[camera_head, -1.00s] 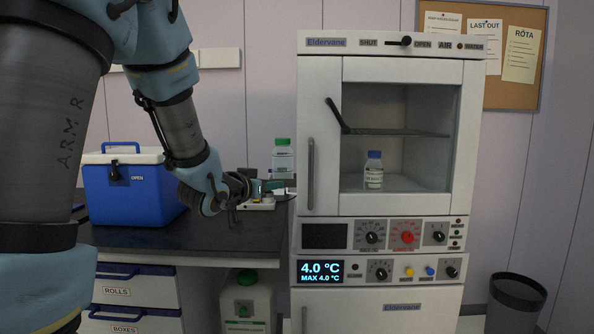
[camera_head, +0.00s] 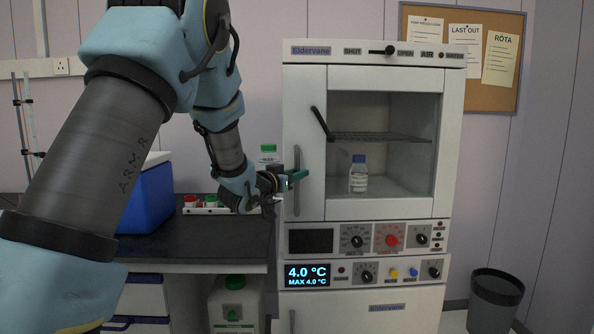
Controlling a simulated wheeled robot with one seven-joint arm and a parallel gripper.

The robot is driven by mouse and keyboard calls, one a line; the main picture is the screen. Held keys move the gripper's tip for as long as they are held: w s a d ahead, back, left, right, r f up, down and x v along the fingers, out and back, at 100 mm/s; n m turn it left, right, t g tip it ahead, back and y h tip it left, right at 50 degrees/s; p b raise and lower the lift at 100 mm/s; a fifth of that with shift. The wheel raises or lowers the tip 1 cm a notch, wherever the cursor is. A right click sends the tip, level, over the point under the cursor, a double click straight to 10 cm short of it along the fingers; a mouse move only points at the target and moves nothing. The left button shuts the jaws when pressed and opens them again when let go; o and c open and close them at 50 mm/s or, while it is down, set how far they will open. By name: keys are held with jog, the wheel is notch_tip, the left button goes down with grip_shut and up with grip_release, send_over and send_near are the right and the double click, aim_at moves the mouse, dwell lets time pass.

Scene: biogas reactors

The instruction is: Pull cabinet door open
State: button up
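The white cabinet (camera_head: 375,52) stands at the centre-right. Its upper door (camera_head: 312,95) has a glass window and looks closed. A vertical grey handle (camera_head: 297,205) is on the door's left side. My gripper (camera_head: 296,178), with green fingertips, is at the middle of this handle, coming from the left. The fingertips overlap the handle in the picture. I cannot tell whether they are shut on it. A bottle with a blue cap (camera_head: 358,178) stands behind the glass.
A dark worktop (camera_head: 215,235) is left of the cabinet, with a blue cool box (camera_head: 147,200), a rack of capped containers (camera_head: 205,204) and a green-capped bottle (camera_head: 268,153). A black bin (camera_head: 496,295) stands on the floor at right. A lower cabinet door (camera_head: 370,318) sits below the panels.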

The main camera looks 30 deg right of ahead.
jog(key=shift+w+d, duration=0.1)
jog(key=shift+d, duration=0.05)
grip_shut()
dwell(1.4)
